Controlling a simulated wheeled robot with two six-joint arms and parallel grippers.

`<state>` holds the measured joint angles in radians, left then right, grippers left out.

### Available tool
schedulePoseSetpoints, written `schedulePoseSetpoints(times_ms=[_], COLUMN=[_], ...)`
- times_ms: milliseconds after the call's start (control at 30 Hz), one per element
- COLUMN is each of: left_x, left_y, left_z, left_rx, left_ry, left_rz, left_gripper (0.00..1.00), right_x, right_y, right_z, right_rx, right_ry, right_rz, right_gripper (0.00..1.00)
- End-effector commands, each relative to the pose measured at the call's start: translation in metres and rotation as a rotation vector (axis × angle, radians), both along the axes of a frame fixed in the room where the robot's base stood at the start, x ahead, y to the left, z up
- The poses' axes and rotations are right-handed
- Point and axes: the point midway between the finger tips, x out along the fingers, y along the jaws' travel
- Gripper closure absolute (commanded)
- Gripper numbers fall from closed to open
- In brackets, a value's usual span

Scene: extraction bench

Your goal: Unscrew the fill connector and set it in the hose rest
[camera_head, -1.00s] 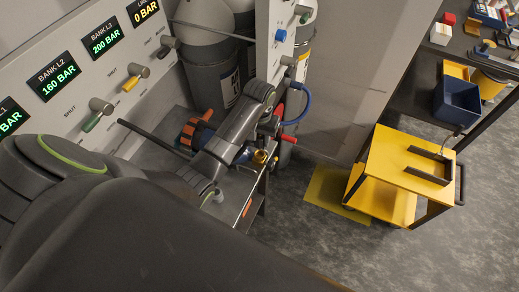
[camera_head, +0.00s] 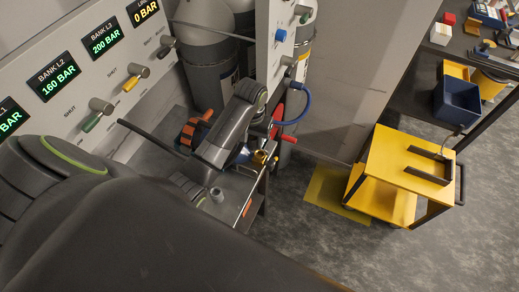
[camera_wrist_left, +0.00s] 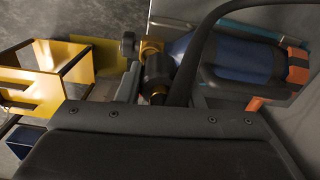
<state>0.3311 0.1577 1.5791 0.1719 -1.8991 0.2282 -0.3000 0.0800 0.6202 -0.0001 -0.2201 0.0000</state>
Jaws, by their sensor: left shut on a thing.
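My left arm comes in from the left. Its gripper (camera_head: 258,150) is low beside a brass valve fitting (camera_head: 260,156) and is shut on what appears to be the fill connector; the wrist hides most of the grip. In the left wrist view a black, round-bodied connector (camera_wrist_left: 157,72) with brass ends sits against the neck of a blue cylinder (camera_wrist_left: 235,60). Whether its thread is engaged cannot be told. A black hose (camera_wrist_left: 200,45) curves past the cylinder. I cannot identify the hose rest for sure. My right gripper is not in view.
A white panel (camera_head: 275,45) with a blue hose (camera_head: 306,105) and a red lever (camera_head: 287,137) stands just behind the gripper. A gauge panel with valve levers (camera_head: 130,82) is at left. A yellow cart (camera_head: 390,160) stands right, with clear floor in front.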

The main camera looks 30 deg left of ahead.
Motion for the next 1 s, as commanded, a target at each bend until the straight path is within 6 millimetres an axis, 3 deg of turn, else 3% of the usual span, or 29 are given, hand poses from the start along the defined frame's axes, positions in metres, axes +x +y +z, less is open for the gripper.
schedulePoseSetpoints(times_ms=[1000], left_x=[-0.091], left_y=[0.038], left_z=[-0.03], left_rx=[0.001], left_ry=[0.001], left_rz=[-0.044], left_gripper=[0.94], right_x=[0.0], right_y=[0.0], right_z=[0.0], right_rx=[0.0], right_ry=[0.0], right_rz=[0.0], right_gripper=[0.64])
